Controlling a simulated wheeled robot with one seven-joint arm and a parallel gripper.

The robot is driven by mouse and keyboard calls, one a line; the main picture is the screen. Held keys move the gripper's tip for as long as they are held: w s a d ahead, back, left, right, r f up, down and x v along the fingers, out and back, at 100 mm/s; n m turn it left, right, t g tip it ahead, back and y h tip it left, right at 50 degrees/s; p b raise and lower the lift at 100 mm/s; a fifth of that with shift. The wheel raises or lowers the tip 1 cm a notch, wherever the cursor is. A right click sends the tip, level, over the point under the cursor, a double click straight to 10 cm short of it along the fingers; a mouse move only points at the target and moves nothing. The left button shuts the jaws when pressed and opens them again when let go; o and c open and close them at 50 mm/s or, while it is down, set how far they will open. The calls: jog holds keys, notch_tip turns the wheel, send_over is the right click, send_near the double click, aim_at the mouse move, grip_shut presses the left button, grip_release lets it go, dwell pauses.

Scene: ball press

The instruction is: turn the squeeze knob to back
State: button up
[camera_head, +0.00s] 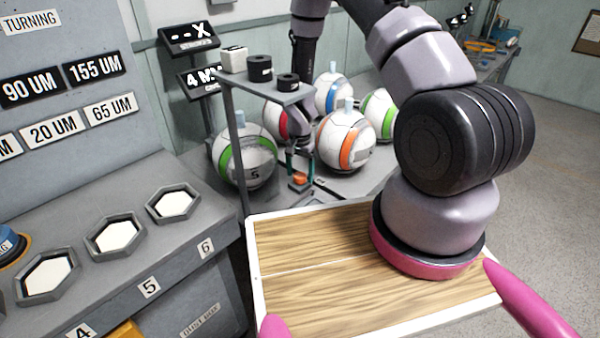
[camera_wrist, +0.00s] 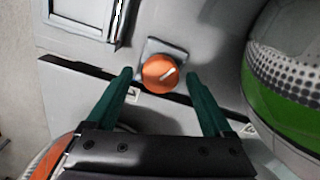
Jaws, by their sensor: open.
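The knob also shows small in the head view (camera_head: 299,179) at the front edge of the grey bench. My gripper (camera_wrist: 160,80) has two green fingers, open, one on each side of the knob. I see a gap between each finger and the knob. In the head view my gripper (camera_head: 300,165) is just above the knob, partly behind the shelf frame.
Several striped balls stand behind and beside the knob, including a green one (camera_head: 244,160) and an orange one (camera_head: 345,142). A grey shelf (camera_head: 262,90) with small black items stands left of my gripper. A wooden tray top (camera_head: 310,290) is in front.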

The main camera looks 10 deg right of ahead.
grip_shut()
jog(key=shift+n, duration=0.4)
jog(key=n, duration=1.1)
jog(key=shift+n, duration=0.4)
jog(key=n, duration=0.5)
jog(key=shift+a, duration=0.1)
jog(key=n, duration=0.6)
jog(key=shift+n, duration=0.3)
